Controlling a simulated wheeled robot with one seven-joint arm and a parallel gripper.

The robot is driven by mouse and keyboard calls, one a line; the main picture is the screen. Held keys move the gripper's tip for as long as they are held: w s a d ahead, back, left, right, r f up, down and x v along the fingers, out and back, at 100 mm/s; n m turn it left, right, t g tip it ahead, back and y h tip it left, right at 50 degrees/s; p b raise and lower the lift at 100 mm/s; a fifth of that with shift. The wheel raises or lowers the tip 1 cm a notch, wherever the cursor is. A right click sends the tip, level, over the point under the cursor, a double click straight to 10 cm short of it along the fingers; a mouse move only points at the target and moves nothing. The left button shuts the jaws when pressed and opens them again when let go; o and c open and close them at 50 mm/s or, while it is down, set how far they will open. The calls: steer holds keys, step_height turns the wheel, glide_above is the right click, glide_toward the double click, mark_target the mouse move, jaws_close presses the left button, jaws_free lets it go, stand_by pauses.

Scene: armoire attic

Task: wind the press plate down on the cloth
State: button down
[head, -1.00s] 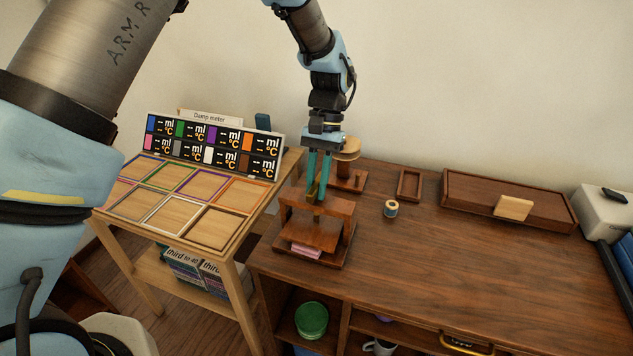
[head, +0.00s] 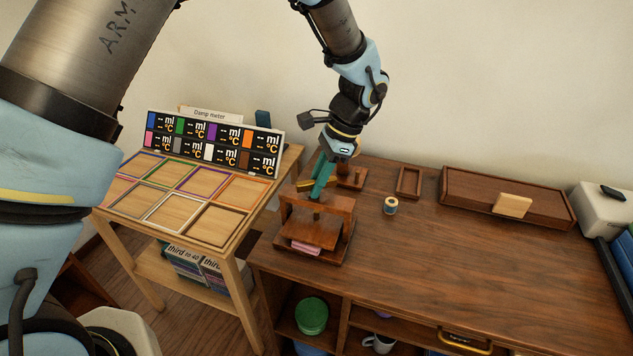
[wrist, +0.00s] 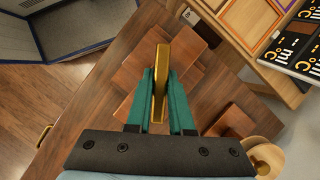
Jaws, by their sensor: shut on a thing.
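The wooden press (head: 318,228) stands at the left end of the dark wooden cabinet top. Its pink cloth (head: 306,247) lies low in the press, with only its front edge showing. My gripper (head: 314,190) is above the press, its teal fingers shut on the brass handle (wrist: 160,78) at the top of the screw. In the wrist view the handle runs lengthwise between the two fingers (wrist: 160,85).
A wooden stand (head: 351,177) is close behind the press. A small spool (head: 391,205), an open wooden tray (head: 409,183) and a long wooden box (head: 508,203) are to the right. The damp meter table (head: 256,214) is at the left. The cabinet's middle front is clear.

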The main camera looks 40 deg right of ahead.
steer(key=m+t+h, duration=0.1)
steer(key=m, duration=0.2)
steer(key=m+t+h, duration=0.1)
steer(key=m, duration=0.5)
steer(key=m+h+b, duration=0.1)
steer(key=m, duration=0.1)
steer(key=shift+m+t+h, duration=0.3)
steer(key=shift+m, duration=0.1)
steer(key=shift+m+h, duration=0.6)
steer(key=shift+m, duration=1.1)
steer(key=c, duration=0.8)
jaws_free()
steer(key=shift+r, duration=0.1)
steer(key=v, duration=1)
steer(key=shift+r, duration=0.3)
steer(key=shift+s+a, duration=0.1)
steer(key=shift+s, duration=0.05)
